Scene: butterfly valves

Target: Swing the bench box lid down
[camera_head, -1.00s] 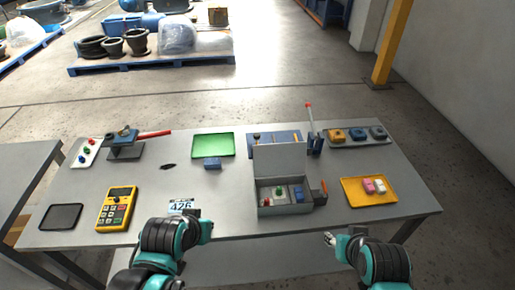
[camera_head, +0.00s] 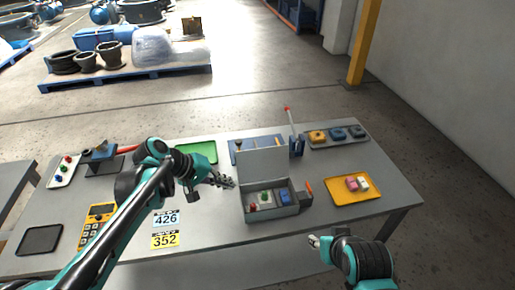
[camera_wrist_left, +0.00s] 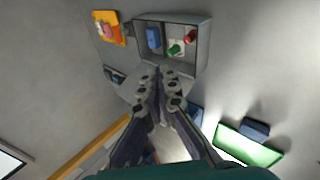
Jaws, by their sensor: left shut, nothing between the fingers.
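The grey bench box (camera_head: 270,213) sits near the front edge of the table, with its lid (camera_head: 265,162) standing up at the back. Small red, green and blue items lie in it. It also shows at the top of the left wrist view (camera_wrist_left: 206,48). My left gripper (camera_head: 230,184) is shut and empty, just left of the box near the lid's left edge. In the left wrist view its fingers (camera_wrist_left: 159,80) overlap the grey lid (camera_wrist_left: 128,84); I cannot tell if they touch. My right gripper (camera_head: 315,242) is low in front of the table; its jaws are too small to read.
A green tray (camera_head: 205,149) lies behind my left gripper. A red-tipped upright tool (camera_head: 290,120) stands behind the box. A yellow tray (camera_head: 340,192) with pink and white blocks is to the right. Number cards (camera_head: 165,241) and a yellow meter (camera_head: 97,222) lie at front left.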

